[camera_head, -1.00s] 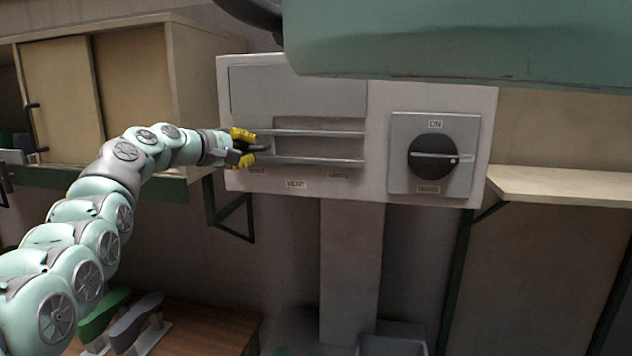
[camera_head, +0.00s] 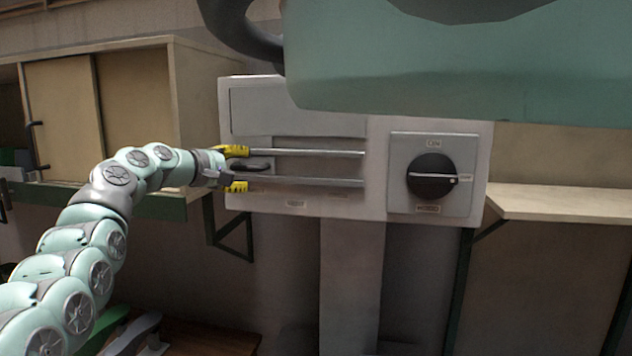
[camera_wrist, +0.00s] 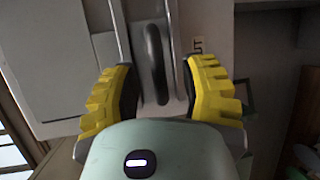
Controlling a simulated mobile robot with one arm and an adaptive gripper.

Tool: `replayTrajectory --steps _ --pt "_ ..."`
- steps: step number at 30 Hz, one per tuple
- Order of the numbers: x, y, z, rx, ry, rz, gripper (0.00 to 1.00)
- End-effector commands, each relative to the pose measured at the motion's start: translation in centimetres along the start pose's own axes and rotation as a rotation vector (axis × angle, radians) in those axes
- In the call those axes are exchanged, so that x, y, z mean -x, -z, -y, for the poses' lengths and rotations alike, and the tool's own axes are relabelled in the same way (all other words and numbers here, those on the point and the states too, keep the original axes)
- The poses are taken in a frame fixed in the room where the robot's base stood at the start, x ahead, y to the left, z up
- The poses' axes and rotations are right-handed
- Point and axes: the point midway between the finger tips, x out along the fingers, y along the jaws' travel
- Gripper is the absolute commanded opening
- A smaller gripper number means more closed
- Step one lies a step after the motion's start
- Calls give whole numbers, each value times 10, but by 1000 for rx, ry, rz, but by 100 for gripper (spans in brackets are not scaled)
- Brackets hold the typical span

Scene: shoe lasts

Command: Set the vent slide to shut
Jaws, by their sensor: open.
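The vent slide is on the grey wall panel (camera_head: 300,208), between two horizontal metal rails (camera_head: 315,153). Its dark handle (camera_head: 252,166) sits at the left end of the rails. The label under the rails is too small to read surely. My gripper (camera_head: 236,168) is at the panel's left edge, with its yellow fingers apart, one above and one below the handle. In the wrist view the handle (camera_wrist: 154,62) stands between the two open yellow fingers (camera_wrist: 160,95), with a gap on both sides.
A rotary switch with a black knob (camera_head: 432,177) is on the panel's right, its pointer horizontal. A cabinet (camera_head: 120,100) is at left and a shelf (camera_head: 555,205) at right. Green parts of my own body cover the top right. The rails to the right of the handle are clear.

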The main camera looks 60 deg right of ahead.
Motion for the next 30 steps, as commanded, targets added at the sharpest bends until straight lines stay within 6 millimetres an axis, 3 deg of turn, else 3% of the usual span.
replayTrajectory --steps 21,30 --pt "92 3 -2 1 -8 -12 43" --pt "109 2 -1 0 -4 -8 43"
